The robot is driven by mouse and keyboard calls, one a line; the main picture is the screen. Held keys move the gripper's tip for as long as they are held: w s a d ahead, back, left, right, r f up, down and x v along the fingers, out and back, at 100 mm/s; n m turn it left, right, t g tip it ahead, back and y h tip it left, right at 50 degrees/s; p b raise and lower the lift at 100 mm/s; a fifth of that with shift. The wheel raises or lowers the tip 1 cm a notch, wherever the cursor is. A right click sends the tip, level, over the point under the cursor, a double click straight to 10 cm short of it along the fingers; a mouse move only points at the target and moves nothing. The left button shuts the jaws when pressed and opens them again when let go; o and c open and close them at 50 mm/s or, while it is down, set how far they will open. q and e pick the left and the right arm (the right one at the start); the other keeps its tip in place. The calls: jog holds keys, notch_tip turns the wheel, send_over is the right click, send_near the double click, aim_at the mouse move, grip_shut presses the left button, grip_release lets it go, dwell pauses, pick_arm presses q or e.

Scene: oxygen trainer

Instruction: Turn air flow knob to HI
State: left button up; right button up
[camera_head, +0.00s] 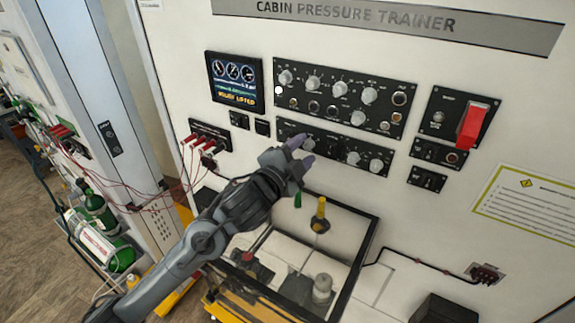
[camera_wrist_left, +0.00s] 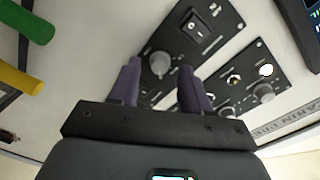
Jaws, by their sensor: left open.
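A lower black control panel (camera_head: 335,150) on the white trainer wall carries several grey knobs; I cannot read their labels, so which is the air flow knob is unclear. My left gripper (camera_head: 301,151) is open and empty in front of this panel's left part, fingers pointing at the wall. In the left wrist view a grey round knob (camera_wrist_left: 160,64) shows just beyond and between the tips of my left gripper (camera_wrist_left: 161,66). The fingers appear short of gripping it; contact cannot be told. In the head view the gripper partly covers the panel's left part. My right gripper is not in view.
An upper knob panel (camera_head: 340,98) sits just above, with a display screen (camera_head: 234,82) to its left. A red switch cover (camera_head: 472,126) is to the right. Below stands an open-framed glass box (camera_head: 372,245) with a yellow-handled lever (camera_head: 320,215). Red plugs with cables hang at left.

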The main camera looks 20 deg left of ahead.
pick_arm(q)
jog(key=s+a, duration=0.1)
jog(key=s, duration=0.8)
jog(key=shift+s+a+b, duration=0.15)
jog(key=shift+s+b, duration=0.2)
jog(key=shift+b, duration=0.05)
jog(key=shift+r, duration=0.1)
